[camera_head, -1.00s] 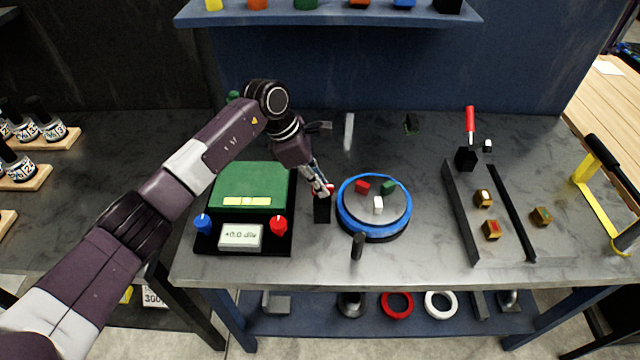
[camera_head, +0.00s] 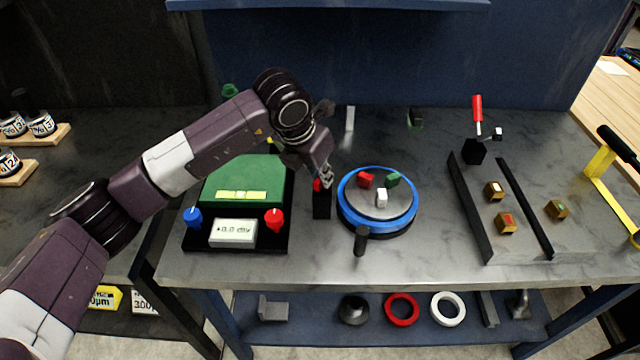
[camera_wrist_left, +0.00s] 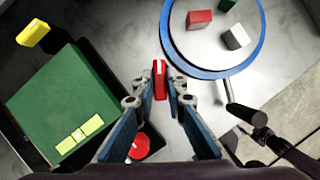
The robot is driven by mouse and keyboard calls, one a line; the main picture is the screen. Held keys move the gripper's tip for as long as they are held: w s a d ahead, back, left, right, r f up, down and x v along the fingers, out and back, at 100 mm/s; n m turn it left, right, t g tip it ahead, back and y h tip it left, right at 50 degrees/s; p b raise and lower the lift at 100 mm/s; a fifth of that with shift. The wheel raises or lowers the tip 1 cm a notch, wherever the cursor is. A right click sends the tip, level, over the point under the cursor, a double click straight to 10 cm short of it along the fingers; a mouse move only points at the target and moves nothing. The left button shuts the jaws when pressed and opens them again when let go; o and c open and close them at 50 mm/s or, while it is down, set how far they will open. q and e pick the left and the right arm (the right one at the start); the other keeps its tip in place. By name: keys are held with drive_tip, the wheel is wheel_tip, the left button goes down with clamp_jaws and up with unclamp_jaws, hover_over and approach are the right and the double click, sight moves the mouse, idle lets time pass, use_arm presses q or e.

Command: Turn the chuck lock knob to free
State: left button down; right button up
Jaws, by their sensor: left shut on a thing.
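The chuck lock knob (camera_wrist_left: 160,80) is a small red knob with a pale stripe on its top, as the left wrist view shows. In the head view the knob (camera_head: 317,185) sits on a black post (camera_head: 321,205) beside the chuck and is partly hidden by my fingers. My left gripper (camera_head: 326,180) comes down from above and is shut on the knob, with a fingertip on each side in the wrist view (camera_wrist_left: 160,84). The round chuck (camera_head: 350,215) has a blue rim and a grey face with red, green and white blocks. My right gripper is not seen.
Left of the post is a green-topped box (camera_head: 245,178) with a blue knob (camera_head: 193,217), another red knob (camera_head: 274,219) and a display (camera_head: 232,233). A black handle (camera_head: 361,240) sticks out in front of the chuck. Rails with small brass blocks (camera_head: 506,223) stand right.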

use_arm(q)
drive_tip(key=n+y+b, duration=0.1)
drive_tip(key=n+b, duration=0.2)
drive_tip(key=b, duration=0.1)
drive_tip(key=shift+d+n+t, duration=0.15)
drive_tip(key=shift+n+t, duration=0.15)
drive_tip(key=shift+t, duration=0.1)
drive_tip(key=shift+n+y+b, duration=0.5)
drive_tip(key=shift+n+b, duration=0.65)
drive_tip(key=shift+n, duration=0.05)
drive_tip(key=shift+r+n+b, duration=0.15)
drive_tip(key=shift+n+b, duration=0.2)
drive_tip(key=shift+n, duration=0.05)
drive_tip(key=c, duration=2)
unclamp_jaws()
drive_tip(key=shift+o, duration=0.2)
drive_tip(key=v, duration=1.2)
drive_tip(key=shift+d, duration=0.25)
drive_tip(key=shift+s, duration=0.1)
